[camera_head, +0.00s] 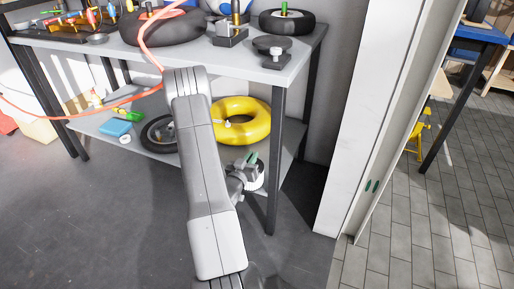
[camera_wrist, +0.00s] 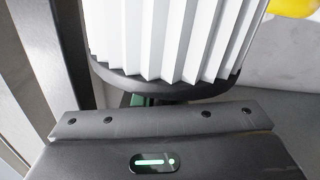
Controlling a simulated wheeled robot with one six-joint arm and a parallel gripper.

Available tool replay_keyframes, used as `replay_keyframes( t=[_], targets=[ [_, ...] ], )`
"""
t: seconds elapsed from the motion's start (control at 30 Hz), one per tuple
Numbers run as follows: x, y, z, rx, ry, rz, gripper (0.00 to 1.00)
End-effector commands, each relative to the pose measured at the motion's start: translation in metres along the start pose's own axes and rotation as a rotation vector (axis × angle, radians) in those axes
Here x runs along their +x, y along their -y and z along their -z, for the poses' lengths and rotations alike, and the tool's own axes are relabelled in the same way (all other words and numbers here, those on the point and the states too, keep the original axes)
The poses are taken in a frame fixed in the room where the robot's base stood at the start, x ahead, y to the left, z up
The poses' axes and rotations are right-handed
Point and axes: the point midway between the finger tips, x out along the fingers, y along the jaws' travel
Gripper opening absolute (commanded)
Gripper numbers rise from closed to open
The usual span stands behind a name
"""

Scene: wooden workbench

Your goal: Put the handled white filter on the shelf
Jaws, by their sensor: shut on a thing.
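The white filter (camera_wrist: 170,40) is pleated, with a dark round rim, and fills the upper middle of the wrist view. Its handle is hidden or cannot be made out there. In the head view only a small white part of the filter (camera_head: 258,184) shows beside my gripper (camera_head: 248,165). My gripper is shut on the filter, at the front right of the bench's lower shelf (camera_head: 284,153). I cannot tell whether the filter touches that shelf. The fingertips are hidden in the wrist view.
A yellow ring (camera_head: 259,130) lies on the lower shelf just behind my gripper, with a dark wheel (camera_head: 155,133) to its left. A dark bench leg (camera_head: 275,175) stands close on the right. The grey top shelf (camera_head: 250,62) holds several tools and a black tyre (camera_head: 287,23).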

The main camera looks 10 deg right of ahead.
Motion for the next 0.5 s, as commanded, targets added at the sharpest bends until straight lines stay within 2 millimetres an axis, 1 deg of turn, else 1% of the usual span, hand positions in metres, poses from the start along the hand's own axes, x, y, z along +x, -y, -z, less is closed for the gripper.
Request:
replay_keyframes(
  t=[0.03,0.1,0.2,0.3,0.4,0.5],
  targets=[
    [0.015,-0.001,-0.002,0.003,-0.005,-0.005,0.0],
    [0.034,-0.001,-0.002,0.003,-0.005,-0.004,0.0],
    [0.059,0.0,-0.002,0.002,-0.005,-0.003,0.0],
    [0.079,-0.001,-0.001,0.001,-0.004,-0.002,0.0],
    [0.091,0.0,-0.001,0.0,-0.003,0.0,0.0],
    [0.097,0.0,0.0,0.0,-0.002,0.001,0.0]
  ],
)
